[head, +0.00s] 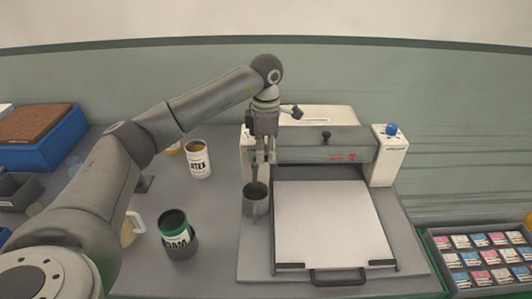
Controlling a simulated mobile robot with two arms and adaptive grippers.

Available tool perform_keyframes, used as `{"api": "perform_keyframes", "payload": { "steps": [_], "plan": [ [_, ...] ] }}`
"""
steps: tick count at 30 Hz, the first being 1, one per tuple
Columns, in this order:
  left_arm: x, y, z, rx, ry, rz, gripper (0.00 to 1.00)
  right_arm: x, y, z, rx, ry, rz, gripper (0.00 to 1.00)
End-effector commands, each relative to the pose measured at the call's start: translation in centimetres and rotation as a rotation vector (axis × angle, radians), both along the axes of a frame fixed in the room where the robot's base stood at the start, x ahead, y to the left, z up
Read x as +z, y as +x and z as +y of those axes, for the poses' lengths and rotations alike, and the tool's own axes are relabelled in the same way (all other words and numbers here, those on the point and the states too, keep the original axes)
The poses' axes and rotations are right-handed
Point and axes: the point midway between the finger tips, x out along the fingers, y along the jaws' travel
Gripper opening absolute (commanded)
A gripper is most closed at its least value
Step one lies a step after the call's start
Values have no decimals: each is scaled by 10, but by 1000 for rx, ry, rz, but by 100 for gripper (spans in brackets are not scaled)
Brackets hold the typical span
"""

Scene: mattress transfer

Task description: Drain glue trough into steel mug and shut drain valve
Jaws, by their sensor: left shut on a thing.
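The steel mug (256,207) is a grey cup with a dark inside, standing upright or held upright at the left front of the gluing machine. My left gripper (259,172) points down over the mug and is shut at its rim. The glue trough (322,148) looks to be the grey cross-body of the machine, with red marks and a black knob on it. My arm and gripper cover its left end. I cannot make out the drain valve for certain. My right gripper is out of view.
A white sheet (332,220) lies on the machine bed, with a black handle (338,278) in front. A blue knob (391,129) tops the right end block. A white labelled can (198,160) and a green can (177,235) stand left. A sample tray (430,255) is right.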

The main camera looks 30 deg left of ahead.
Motion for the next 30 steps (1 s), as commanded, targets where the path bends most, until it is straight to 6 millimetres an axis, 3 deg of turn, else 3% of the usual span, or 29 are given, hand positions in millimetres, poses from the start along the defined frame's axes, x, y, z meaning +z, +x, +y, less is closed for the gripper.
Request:
{"api": "perform_keyframes", "payload": {
  "steps": [13,14,18,30],
  "plan": [
    [1,1,1,13,1,-2,0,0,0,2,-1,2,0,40],
    [1,1,1,13,1,-2,15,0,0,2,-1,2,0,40],
    [1,0,1,11,1,-1,33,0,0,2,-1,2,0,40],
    [1,1,1,11,1,-4,33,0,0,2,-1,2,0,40]
  ]
}}
